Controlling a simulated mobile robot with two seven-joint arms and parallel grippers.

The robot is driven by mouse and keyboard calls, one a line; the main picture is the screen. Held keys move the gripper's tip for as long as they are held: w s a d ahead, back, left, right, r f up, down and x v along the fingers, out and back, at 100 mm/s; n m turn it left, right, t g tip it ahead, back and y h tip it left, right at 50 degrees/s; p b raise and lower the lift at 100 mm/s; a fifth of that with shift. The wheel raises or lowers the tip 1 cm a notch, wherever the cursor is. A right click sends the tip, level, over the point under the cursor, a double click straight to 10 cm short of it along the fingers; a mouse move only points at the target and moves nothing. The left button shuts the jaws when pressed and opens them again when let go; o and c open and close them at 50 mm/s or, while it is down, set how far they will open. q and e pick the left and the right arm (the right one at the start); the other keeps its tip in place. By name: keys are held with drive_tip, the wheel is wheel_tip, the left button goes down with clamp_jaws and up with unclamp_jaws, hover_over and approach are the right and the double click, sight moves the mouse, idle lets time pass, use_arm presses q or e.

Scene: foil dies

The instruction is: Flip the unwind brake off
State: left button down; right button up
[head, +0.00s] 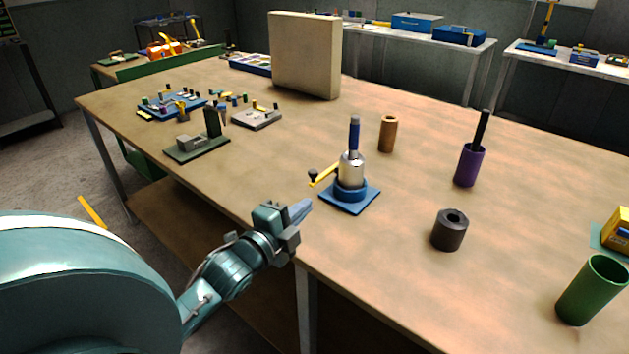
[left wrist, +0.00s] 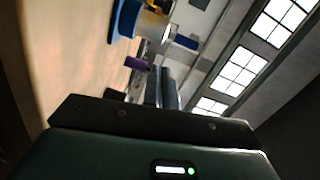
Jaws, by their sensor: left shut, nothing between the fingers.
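A small stand with a blue square base (head: 350,197), a silver body (head: 351,168) and a blue upright post (head: 354,134) is on the table. A yellow lever (head: 325,174) with a black knob (head: 313,176) sticks out from its left side; I take it for the unwind brake. My left gripper (head: 302,209) is shut and empty, just left of the base and apart from the lever. In the left wrist view its shut fingers (left wrist: 161,88) point past the stand, whose blue base (left wrist: 126,18) shows at the top. My right gripper is not in view.
A dark hex-holed cylinder (head: 449,230), a purple holder with a black rod (head: 469,165), a brown cylinder (head: 388,134) and a green cup (head: 592,290) stand around it. A grey-green fixture (head: 196,150) is at left. The table front edge passes under my gripper.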

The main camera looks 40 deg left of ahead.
use_arm(q)
drive_tip(key=w+a+f+p, duration=0.1)
drive_tip(key=w+a, duration=0.3)
drive_tip(key=w, duration=0.6)
drive_tip(key=shift+w, duration=0.2)
